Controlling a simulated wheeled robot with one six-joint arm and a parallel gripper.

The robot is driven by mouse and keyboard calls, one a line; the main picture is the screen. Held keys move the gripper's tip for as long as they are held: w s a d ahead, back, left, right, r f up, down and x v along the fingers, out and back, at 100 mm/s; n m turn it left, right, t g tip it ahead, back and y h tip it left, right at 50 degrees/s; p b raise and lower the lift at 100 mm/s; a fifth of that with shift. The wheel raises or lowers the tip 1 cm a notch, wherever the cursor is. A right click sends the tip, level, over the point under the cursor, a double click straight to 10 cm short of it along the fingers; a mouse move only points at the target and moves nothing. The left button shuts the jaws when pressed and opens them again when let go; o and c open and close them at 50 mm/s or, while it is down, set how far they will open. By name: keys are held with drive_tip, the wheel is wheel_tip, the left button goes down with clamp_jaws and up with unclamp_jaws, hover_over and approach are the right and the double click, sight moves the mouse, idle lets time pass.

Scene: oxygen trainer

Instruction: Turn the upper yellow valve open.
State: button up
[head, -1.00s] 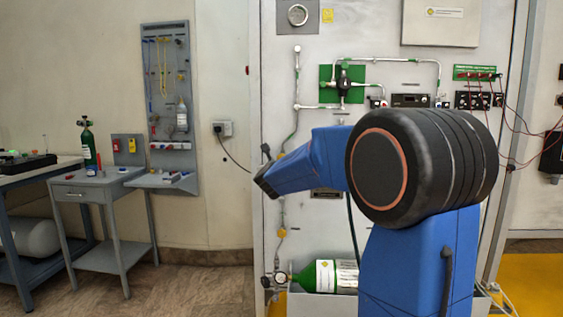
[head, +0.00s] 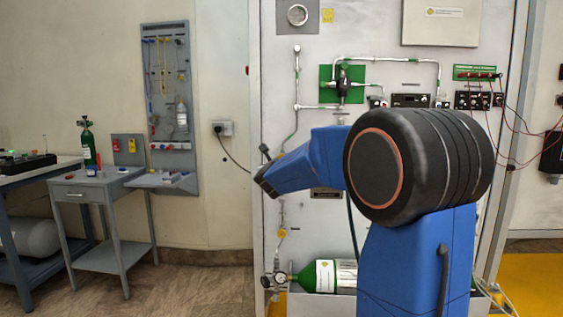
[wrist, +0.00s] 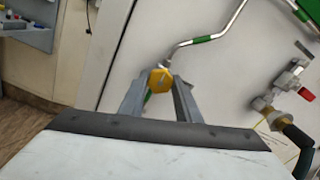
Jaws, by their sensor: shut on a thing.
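The upper yellow valve (wrist: 159,79) sits on a thin metal pipe with green bands on the white panel. In the wrist view, my gripper (wrist: 160,92) has its two grey fingers on either side of the yellow handle and is shut on it. A lower yellow valve (head: 281,233) shows on the same pipe line below my arm.
A green and white oxygen cylinder (head: 328,276) lies at the panel's foot, with a gauge (head: 280,278) beside it. In the wrist view, a red-handled fitting (wrist: 292,78) with a dark hose is to the right. A grey side table (head: 90,185) stands left.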

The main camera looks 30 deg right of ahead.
drive_tip(key=shift+f+n, duration=0.1)
drive_tip(key=shift+n, duration=17.4)
drive_tip(key=o, duration=1.1)
drive_tip(key=shift+c, duration=0.2)
